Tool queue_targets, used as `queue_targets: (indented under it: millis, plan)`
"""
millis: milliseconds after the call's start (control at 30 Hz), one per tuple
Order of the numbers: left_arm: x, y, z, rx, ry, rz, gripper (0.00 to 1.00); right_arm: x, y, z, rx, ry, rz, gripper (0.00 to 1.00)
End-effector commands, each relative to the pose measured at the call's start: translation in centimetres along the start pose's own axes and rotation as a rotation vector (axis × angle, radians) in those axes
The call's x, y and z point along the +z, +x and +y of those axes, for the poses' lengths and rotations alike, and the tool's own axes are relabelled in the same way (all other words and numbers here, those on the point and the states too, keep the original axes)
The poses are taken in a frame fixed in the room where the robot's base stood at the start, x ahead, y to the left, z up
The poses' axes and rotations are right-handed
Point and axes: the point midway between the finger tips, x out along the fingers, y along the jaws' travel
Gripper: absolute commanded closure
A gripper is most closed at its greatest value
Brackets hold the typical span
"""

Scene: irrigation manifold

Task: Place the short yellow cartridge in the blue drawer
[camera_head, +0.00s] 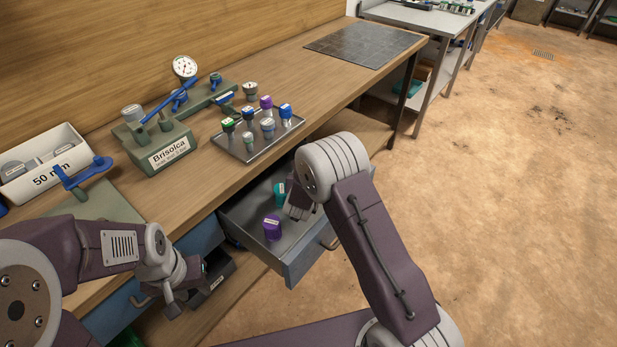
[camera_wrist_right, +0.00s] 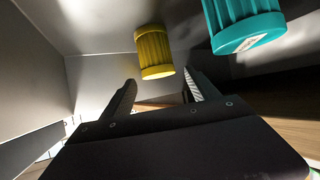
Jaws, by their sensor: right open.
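The drawer with the blue front (camera_head: 303,262) is pulled out below the bench. The short yellow cartridge (camera_wrist_right: 154,52) shows in the right wrist view, against the grey inside of the drawer. In the head view it is not visible, with my right arm over that part. My right gripper (camera_wrist_right: 161,83) is inside the drawer, its fingers apart and empty, with the yellow cartridge just beyond the fingertips. My left gripper (camera_head: 180,287) hangs in front of the bench, left of the drawer, away from the cartridge; its jaw gap is unclear.
A teal cartridge (camera_wrist_right: 243,22) stands beside the yellow one, and a purple cartridge (camera_head: 272,227) is also in the drawer. A metal tray (camera_head: 246,154) with several cartridges, a green Brisolca manifold (camera_head: 160,150) and a white 50 mm bin (camera_head: 48,172) stand on the bench.

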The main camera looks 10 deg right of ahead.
Motion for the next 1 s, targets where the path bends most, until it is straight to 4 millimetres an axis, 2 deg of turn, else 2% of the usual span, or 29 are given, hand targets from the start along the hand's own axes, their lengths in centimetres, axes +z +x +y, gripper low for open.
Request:
queue_targets:
  millis: [100,300,467,867,933,1000]
  plan:
    - [-0.1,-0.6,0.0,0.0,0.0,0.0,0.64,-0.2,-2.9,-0.1,-0.002,-0.001,0.001,0.31]
    - [-0.1,-1.0,0.0,0.0,0.0,0.0,0.64,-0.1,-6.0,0.0,0.0,0.0,0.0,0.31]
    - [-0.1,-1.0,0.0,0.0,0.0,0.0,0.64,0.0,-6.7,0.0,0.001,0.001,0.0,0.31]
    - [-0.1,-1.0,0.0,0.0,0.0,0.0,0.64,0.0,-6.7,0.0,0.001,0.001,0.0,0.31]
    - [-0.1,-1.3,0.0,0.0,0.0,0.0,0.64,-0.3,-6.8,0.0,0.001,0.001,0.0,0.31]
    - [-0.2,-2.5,0.1,0.0,0.0,0.0,0.64,-1.3,-7.4,0.0,0.001,0.001,0.001,0.31]
